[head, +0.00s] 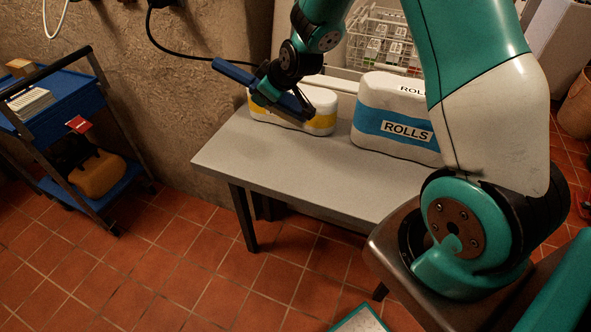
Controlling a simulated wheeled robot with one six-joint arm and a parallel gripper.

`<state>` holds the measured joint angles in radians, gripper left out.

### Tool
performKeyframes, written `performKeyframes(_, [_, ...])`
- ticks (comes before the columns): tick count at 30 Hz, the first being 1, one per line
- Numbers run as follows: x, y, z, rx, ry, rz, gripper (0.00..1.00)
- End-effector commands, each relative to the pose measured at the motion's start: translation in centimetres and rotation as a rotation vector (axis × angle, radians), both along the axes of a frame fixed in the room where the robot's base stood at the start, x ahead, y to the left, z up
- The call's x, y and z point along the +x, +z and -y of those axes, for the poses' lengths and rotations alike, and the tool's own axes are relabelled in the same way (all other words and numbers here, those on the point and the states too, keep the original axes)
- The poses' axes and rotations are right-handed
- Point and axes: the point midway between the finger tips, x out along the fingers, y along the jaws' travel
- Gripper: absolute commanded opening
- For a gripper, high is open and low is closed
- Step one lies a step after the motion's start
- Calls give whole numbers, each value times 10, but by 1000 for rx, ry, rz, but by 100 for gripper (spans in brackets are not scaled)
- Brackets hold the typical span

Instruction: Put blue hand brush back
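A long blue bar-shaped thing, which looks like the blue hand brush (235,74), is at my gripper (266,91) in the head view. My gripper is at the end of my teal arm and appears shut around the brush. The brush is tilted, its blue end pointing up and left. It is in front of and above a white pack with a yellow band (322,108) on the grey table (240,150). The fingertips are small and dark, and my gripper hides part of the brush. Whether the brush touches the pack I cannot tell.
A large white and blue pack labelled ROLLS (398,118) stands on the table to the right. A white wire basket (385,42) is behind it. A blue cart (62,105) with books stands at the left. The table's left front part is bare, and tiled floor lies open before it.

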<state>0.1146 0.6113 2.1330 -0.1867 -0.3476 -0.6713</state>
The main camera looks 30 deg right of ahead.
Motion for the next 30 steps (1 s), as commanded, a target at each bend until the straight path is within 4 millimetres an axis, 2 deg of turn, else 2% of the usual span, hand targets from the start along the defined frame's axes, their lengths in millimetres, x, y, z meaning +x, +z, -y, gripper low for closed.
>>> performKeyframes(3, [-20, 17, -3, 46, 24, -168, 25])
performKeyframes(9, [-59, 37, -7, 86, 69, -360, 25])
performKeyframes(13, [-71, 38, -9, 94, 84, -408, 25])
performKeyframes(17, [-74, 12, -9, 97, 87, -422, 25])
performKeyframes(24, [-74, -56, -9, 96, 86, -422, 25])
performKeyframes(30, [-73, -103, -9, 95, 86, -418, 25])
